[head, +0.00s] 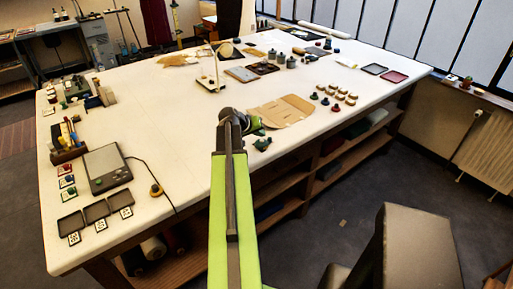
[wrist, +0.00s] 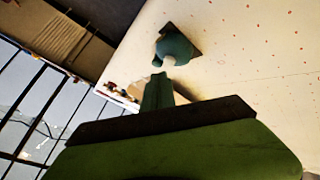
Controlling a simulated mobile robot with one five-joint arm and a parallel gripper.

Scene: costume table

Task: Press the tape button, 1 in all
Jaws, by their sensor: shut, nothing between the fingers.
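My gripper (head: 254,123) is over the near edge of the table, beside a brown folded card sheet. In the wrist view its shut fingers (wrist: 157,88) point towards a rounded teal piece (wrist: 174,46) on a dark square plate. A small teal object (head: 262,144) lies at the table edge just below my gripper in the head view. It may be the same piece, and I cannot tell for certain whether it is the tape button. Whether the fingertips touch the teal piece is unclear. My gripper holds nothing.
Dark trays (head: 96,211) lie at near left. The brown card (head: 281,111) and several small round pieces lie right of my gripper. The middle left is clear.

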